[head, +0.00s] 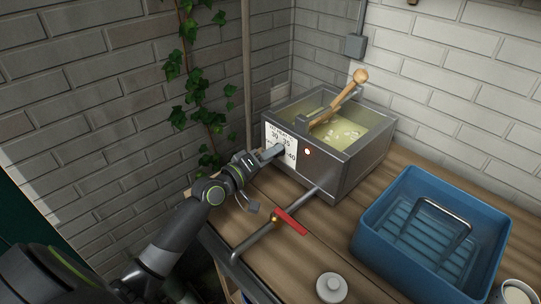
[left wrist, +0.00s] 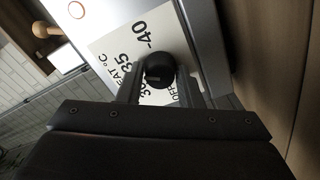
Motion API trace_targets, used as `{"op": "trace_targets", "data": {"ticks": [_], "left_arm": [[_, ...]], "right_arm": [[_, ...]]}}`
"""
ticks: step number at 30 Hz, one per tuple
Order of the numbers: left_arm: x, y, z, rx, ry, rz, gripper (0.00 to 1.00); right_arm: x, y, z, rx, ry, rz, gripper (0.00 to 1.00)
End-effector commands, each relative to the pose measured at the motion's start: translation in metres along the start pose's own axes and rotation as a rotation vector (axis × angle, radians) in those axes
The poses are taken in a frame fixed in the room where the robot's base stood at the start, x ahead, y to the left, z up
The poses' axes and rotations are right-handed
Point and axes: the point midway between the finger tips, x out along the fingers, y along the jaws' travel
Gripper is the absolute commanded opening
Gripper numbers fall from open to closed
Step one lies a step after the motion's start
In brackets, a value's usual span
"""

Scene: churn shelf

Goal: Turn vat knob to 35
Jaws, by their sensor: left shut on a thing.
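The steel vat (head: 343,168) stands on the wooden bench, with pale yellow liquid and lumps in it. A white heat dial plate (head: 275,136) with marks 30, 35 and 40 is on its front; it also shows in the left wrist view (left wrist: 108,48), turned on its side. The round black vat knob (left wrist: 160,66) sits between my left fingers in the left wrist view. My left gripper (head: 272,154) is shut on it and hides it in the head view. I cannot tell clearly which mark the knob points to. My right gripper is not in view.
A small lamp (head: 307,152) glows on the vat front. A pipe with a red valve handle (head: 291,221) runs out below. A blue crate (head: 378,232) stands at right, a grey knobbed weight (head: 331,288) in front. A wooden-handled tool (head: 345,98) lies across the vat.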

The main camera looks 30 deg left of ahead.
Motion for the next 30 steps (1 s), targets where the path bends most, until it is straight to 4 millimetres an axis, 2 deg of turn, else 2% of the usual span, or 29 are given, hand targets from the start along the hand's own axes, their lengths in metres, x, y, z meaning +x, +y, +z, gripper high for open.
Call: {"op": "trace_targets", "data": {"ticks": [6,7,12,23,26,30], "left_arm": [[0.000,-0.001,0.001,-0.002,-0.003,-0.003,0.10],[0.000,-0.001,0.001,-0.002,-0.003,-0.003,0.35],[0.000,-0.001,0.001,-0.002,-0.002,-0.002,0.55],[-0.006,-0.001,0.000,-0.001,-0.001,-0.003,0.55],[-0.019,-0.002,0.000,0.000,-0.002,-0.004,0.55],[-0.046,-0.002,0.001,0.002,-0.003,-0.005,0.55]], "right_arm": [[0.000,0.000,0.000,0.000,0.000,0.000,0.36],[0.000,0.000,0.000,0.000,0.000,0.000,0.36],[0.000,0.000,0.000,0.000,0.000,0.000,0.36],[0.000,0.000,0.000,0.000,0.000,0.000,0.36],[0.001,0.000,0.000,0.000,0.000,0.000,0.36],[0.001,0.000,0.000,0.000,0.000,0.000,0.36]]}}
